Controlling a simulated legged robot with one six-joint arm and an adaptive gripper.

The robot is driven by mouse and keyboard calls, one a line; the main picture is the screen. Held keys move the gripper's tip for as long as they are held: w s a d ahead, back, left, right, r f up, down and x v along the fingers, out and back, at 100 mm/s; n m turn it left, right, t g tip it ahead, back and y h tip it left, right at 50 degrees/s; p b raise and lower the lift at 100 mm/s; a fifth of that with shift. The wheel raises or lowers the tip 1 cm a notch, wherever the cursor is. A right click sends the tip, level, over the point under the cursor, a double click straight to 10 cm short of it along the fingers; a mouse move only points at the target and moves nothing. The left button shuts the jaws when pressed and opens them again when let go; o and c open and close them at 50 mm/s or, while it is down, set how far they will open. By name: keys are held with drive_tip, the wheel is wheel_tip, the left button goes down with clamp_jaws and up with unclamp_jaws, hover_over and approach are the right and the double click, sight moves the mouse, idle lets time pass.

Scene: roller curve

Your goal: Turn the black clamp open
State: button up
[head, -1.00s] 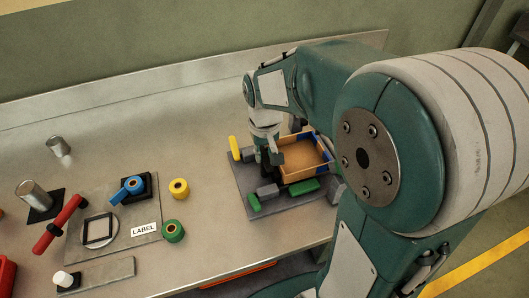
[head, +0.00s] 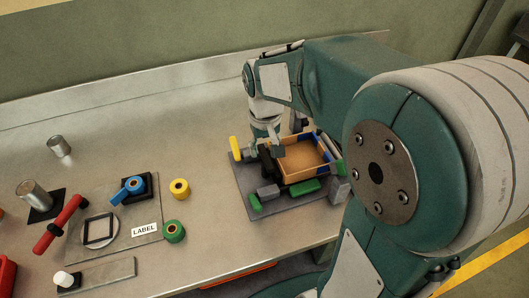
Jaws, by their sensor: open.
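A wooden-coloured open box (head: 308,176) sits on a dark grey base plate (head: 249,181) at the right of the table. A black piece that looks like the clamp (head: 265,159) stands at the box's left side, partly hidden by my gripper. My gripper (head: 276,148) is open, pointing down beside the black piece and over the box's upper-left corner. I cannot tell whether it touches the clamp or the box, or how far the clamp is turned.
The table between is clear.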

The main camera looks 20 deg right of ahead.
sight(265, 155)
wheel_tip(265, 155, up, 10)
drive_tip(key=shift+f, duration=0.25)
idle(0.6)
